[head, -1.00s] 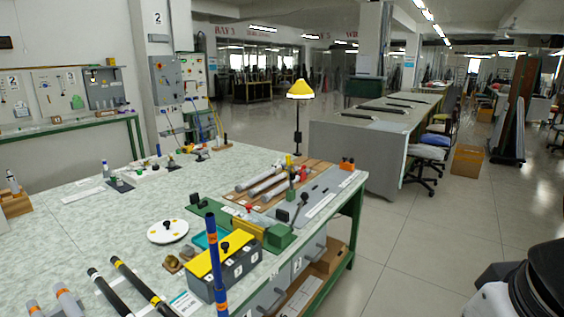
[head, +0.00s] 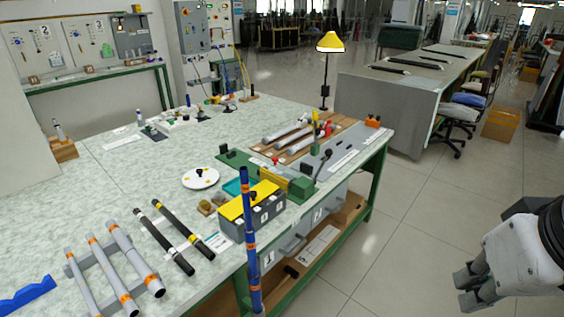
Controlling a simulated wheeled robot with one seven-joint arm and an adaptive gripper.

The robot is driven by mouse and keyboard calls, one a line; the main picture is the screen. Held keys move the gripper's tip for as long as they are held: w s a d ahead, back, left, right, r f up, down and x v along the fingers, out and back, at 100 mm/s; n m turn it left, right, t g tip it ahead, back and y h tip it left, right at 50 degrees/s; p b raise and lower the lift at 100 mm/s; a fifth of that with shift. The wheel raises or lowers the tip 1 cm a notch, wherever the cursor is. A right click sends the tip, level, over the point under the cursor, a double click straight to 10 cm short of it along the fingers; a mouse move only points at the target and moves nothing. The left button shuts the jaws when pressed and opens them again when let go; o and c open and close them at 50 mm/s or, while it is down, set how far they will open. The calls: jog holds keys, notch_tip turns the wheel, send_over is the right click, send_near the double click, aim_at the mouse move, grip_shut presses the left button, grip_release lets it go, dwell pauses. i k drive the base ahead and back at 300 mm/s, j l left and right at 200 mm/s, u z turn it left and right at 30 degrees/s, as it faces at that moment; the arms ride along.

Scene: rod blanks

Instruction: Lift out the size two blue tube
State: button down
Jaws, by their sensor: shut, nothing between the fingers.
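A tall blue tube (head: 247,225) with orange bands stands upright at the table's front edge, in the lower middle of the head view. Its lower end runs down past the tabletop near the bottom of the picture, and what holds it is hidden. I cannot read a size on it, and I see no second upright blue tube. My gripper (head: 468,289) is at the lower right, over the open floor, well to the right of the tube and apart from it. Its fingers are shut and empty.
Grey tubes (head: 104,268) with orange bands and black tubes (head: 182,232) lie on the table left of the blue tube. A grey box (head: 262,220) with a yellow lid stands close behind it. A yellow lamp (head: 330,43) stands farther back. Floor (head: 400,240) right of the table is clear.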

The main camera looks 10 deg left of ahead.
aim_at(243, 170)
jog(key=k+l+u, duration=0.2)
jog(key=u, duration=0.2)
jog(key=k+u, duration=0.4)
